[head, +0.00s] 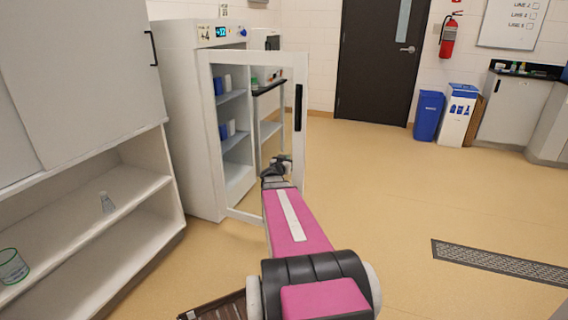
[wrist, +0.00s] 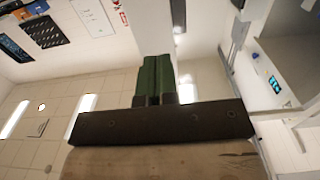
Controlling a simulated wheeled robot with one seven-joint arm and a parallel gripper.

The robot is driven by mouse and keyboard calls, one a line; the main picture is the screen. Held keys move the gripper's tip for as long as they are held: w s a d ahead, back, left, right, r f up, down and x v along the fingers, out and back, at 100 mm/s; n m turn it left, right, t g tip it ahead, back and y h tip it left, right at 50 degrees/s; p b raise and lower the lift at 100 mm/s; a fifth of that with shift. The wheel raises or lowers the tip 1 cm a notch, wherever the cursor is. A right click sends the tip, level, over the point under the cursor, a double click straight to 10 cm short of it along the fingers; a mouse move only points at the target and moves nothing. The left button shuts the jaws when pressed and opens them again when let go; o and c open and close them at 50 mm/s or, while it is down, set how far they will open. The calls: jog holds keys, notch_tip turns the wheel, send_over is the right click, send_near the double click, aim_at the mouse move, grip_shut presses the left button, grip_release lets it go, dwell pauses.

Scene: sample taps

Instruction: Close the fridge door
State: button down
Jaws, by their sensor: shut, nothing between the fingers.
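The fridge (head: 188,120) is a tall white cabinet with a lit display on its top front, at the left of the head view. Its glass door (head: 302,140) stands open, swung out toward the right, with a white frame and a black vertical handle (head: 298,108). My gripper (head: 277,163) is beside the lower part of the door, below the handle. In the wrist view its green fingers (wrist: 153,80) are together, with nothing between them. Whether it touches the door I cannot tell.
White shelving (head: 90,225) with a glass beaker (head: 12,266) and a flask (head: 107,203) stands at the left. Bins (head: 428,115), a dark room door (head: 380,60) and a fire extinguisher (head: 449,37) are at the back. The floor to the right is open, with a drain grate (head: 500,262).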

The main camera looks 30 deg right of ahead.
aim_at(295, 149)
jog(key=x, duration=0.9)
jog(key=shift+w+d, duration=0.1)
